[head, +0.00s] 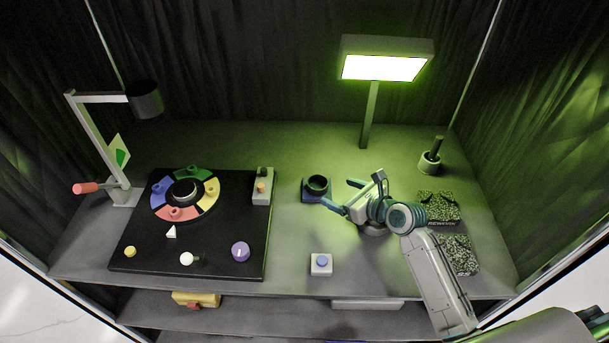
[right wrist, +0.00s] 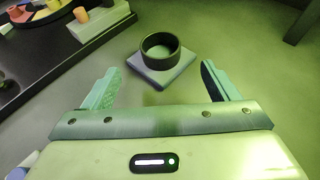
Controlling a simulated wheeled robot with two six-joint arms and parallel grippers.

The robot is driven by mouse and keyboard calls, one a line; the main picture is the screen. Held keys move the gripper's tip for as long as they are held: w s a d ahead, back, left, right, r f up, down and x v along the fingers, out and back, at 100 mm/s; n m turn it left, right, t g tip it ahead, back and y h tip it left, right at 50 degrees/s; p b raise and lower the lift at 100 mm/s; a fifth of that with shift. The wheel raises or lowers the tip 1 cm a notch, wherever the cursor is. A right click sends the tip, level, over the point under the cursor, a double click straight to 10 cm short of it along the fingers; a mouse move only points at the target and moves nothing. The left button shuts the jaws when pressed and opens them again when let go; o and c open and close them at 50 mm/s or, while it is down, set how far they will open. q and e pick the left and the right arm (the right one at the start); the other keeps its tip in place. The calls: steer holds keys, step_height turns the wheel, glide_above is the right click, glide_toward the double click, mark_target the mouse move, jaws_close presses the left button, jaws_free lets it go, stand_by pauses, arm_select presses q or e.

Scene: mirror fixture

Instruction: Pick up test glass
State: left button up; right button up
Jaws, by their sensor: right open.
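No clear glass can be made out for certain. A dark round cup or ring (head: 317,183) on a square grey base stands right of the black board. It also shows in the right wrist view as a hollow dark ring (right wrist: 160,53), upright, with its inside looking empty. My right gripper (head: 340,193) is open and empty. It is just right of the ring, and in the right wrist view its fingers are spread on either side, short of the base and apart from it. A dark rod stands in a small round holder (head: 429,163) at the back right. My left gripper is not in view.
The black board (head: 215,262) carries a coloured wheel (head: 207,200), knobs and a small grey block (head: 262,187). A lit lamp (head: 384,67) stands at the back. A button box (head: 321,264) is in front; speckled pads (head: 439,206) lie right. A dark cylinder hangs from a stand (head: 92,140) at left.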

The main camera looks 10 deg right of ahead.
mark_target(319, 183)
steer(key=x, duration=0.4)
steer(key=shift+r+p, duration=0.1)
steer(key=shift+p, duration=0.3)
steer(key=shift+w+a, duration=0.1)
steer(key=shift+w, duration=0.2)
steer(key=p+x, duration=0.1)
steer(key=x, duration=0.3)
steer(key=shift+w+a+p, duration=0.2)
steer(key=shift+w+p, duration=0.1)
steer(key=shift+p, duration=0.1)
steer(key=shift+w+a+f, duration=0.2)
steer(key=shift+w+f, duration=0.1)
steer(key=shift+f, duration=0.15)
steer(key=shift+s, duration=0.1)
steer(key=c, duration=1.1)
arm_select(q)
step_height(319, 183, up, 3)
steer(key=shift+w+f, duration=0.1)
arm_select(e)
steer(key=shift+c, duration=0.3)
steer(key=shift+r, duration=0.15)
